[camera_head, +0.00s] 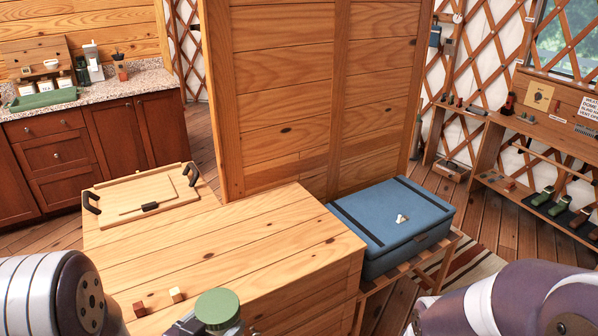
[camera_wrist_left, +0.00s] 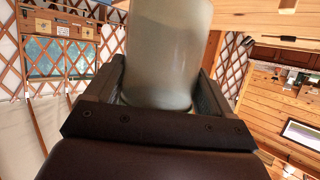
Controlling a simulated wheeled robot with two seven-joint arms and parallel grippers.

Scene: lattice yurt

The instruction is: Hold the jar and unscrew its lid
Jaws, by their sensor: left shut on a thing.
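The jar's round green lid (camera_head: 217,306) shows at the bottom edge of the head view, seen from above and sitting on top of the jar. Most of the jar body is cut off there. In the left wrist view the pale, cloudy jar (camera_wrist_left: 168,45) stands between the two dark fingers of my left gripper (camera_wrist_left: 165,88). The left gripper is shut on the jar body, below the lid. The lid itself is outside the wrist view. My right arm enters the head view at the lower right, but its gripper is out of view.
A wooden counter (camera_head: 240,245) lies ahead, with a small dark red block (camera_head: 140,309) and a pale block (camera_head: 176,295) near its front. A wooden tray (camera_head: 145,197) with black handles is at its far left. A blue case (camera_head: 392,220) stands to the right. The counter's middle is clear.

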